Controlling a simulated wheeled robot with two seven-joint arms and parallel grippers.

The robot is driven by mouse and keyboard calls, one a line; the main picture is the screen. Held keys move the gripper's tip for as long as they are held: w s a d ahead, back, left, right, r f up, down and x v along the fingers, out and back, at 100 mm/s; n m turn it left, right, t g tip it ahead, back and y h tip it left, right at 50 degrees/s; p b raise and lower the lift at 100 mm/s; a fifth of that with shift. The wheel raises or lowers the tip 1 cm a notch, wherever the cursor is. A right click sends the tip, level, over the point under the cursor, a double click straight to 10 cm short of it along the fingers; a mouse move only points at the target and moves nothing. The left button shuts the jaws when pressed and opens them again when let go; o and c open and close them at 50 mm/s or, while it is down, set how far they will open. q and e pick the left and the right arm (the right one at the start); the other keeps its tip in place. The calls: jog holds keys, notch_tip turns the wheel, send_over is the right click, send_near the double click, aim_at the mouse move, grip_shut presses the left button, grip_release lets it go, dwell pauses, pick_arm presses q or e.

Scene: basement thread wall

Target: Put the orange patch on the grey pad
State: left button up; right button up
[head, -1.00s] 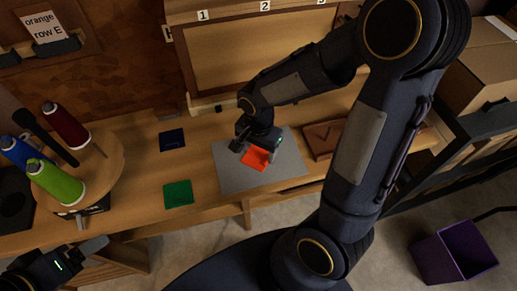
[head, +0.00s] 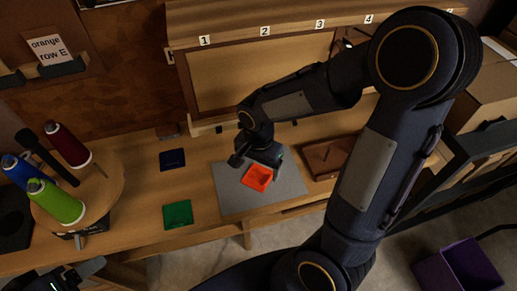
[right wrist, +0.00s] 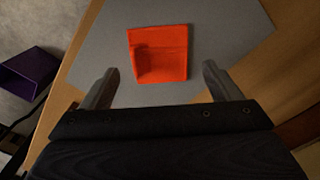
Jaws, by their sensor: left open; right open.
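The orange patch (head: 257,178) lies on the grey pad (head: 233,197), inside its edges. In the right wrist view the patch (right wrist: 158,54) lies flat on the pad (right wrist: 215,35), with a shadow on its surface. My right gripper (head: 254,164) is above the pad, just behind the patch in the head view. In the right wrist view its two fingers (right wrist: 158,84) are apart, with nothing between them, and the patch is beyond the tips. My left gripper (head: 85,272) is at the lower left, partly cut off by the frame, away from the pad.
A blue patch (head: 172,159) and a green patch (head: 177,214) lie on the bench left of the pad. A round wooden stand (head: 106,190) holds thread spools. A brown wooden tray (head: 325,158) is right of the pad. A purple bin (head: 460,268) stands on the floor.

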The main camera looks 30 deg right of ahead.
aim_at(258, 175)
notch_tip(258, 175, up, 9)
jog(key=p, duration=0.1)
jog(key=s+r+n+t+y, duration=0.2)
jog(key=s+n, duration=0.3)
jog(key=s, duration=0.1)
jog(key=s+a+r+n+t+y, duration=0.1)
jog(key=s+r+n+t, duration=0.1)
jog(key=s+n, duration=0.3)
jog(key=shift+s+r+t+y, duration=0.2)
jog(key=shift+s+t+y, duration=0.25)
jog(key=shift+t, duration=0.35)
jog(key=shift+r+p, duration=0.85)
jog(key=shift+p, duration=0.05)
jog(key=shift+s, duration=0.1)
